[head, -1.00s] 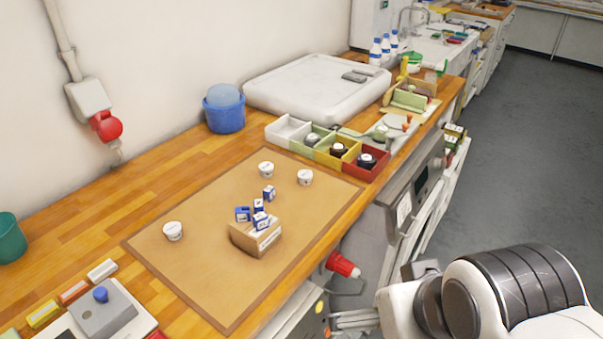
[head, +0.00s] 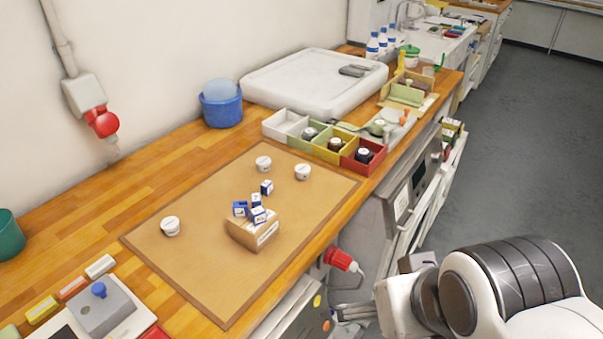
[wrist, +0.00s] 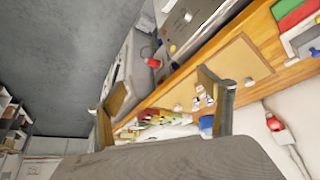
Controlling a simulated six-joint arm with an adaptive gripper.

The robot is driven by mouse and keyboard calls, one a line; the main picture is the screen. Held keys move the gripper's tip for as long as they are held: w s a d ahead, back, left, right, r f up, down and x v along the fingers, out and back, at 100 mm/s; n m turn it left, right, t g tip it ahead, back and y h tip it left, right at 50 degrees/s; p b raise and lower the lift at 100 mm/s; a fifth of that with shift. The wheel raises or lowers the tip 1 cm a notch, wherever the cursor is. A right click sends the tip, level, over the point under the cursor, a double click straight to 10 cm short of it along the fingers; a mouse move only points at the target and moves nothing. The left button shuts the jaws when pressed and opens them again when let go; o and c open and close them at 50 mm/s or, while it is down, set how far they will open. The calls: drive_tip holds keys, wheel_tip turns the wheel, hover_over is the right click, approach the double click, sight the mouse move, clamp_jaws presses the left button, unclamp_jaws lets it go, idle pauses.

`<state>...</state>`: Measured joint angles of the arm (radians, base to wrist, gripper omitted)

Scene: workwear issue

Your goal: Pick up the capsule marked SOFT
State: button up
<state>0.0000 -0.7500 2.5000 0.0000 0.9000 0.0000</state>
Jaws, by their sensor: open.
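Three small white capsules with dark print on their lids sit on the brown mat: one at the left (head: 170,227), one at the back (head: 263,163) and one at the right (head: 302,172). Darker capsules with white lids sit in the green (head: 309,134), yellow (head: 335,144) and red (head: 364,155) compartments of a divided tray (head: 293,142). The print is too small to read, so I cannot tell which is marked SOFT. My gripper (wrist: 165,105) is open, its fingers apart in the wrist view, away from the capsules and off the bench's front side.
A cardboard box (head: 250,236) with several blue-and-white small boxes on and around it stands mid-mat. A blue bucket (head: 222,112) and a large white tray (head: 285,90) are behind. A red plug (head: 341,259) juts from the bench front. The mat's left and front parts are clear.

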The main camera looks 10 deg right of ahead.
drive_tip(key=c, duration=0.5)
drive_tip(key=shift+c, duration=0.2)
